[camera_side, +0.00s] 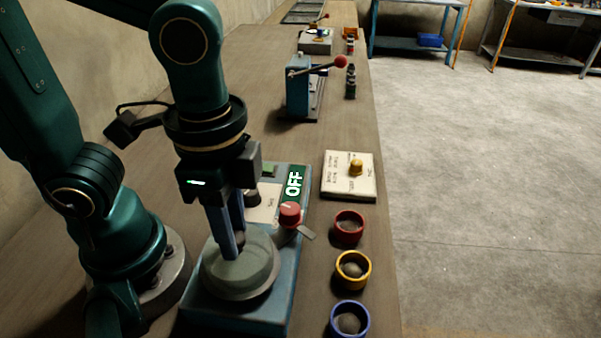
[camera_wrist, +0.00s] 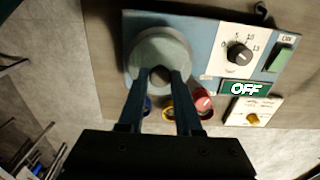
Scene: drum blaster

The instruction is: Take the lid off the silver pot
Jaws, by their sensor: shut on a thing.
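The silver pot (camera_side: 243,293) stands at the near left end of a blue machine in the side view. Its round grey-green lid (camera_side: 262,262) covers the top, and it also shows in the wrist view (camera_wrist: 160,43). My gripper (camera_side: 231,254) points down over the middle of the lid. In the wrist view its two fingers (camera_wrist: 160,78) are closed on the lid's small dark knob. The fingers largely hide the knob in the side view. I cannot tell whether there is a gap between lid and pot.
The blue machine (camera_side: 197,308) carries a red knob (camera_side: 290,213), a dial (camera_wrist: 239,54) and an OFF sign (camera_side: 294,183). Red (camera_side: 348,228), yellow (camera_side: 353,270) and blue (camera_side: 349,319) cups stand to its right. A plate with a yellow knob (camera_side: 349,177) lies behind them. A red-handled lever press (camera_side: 300,92) stands farther back.

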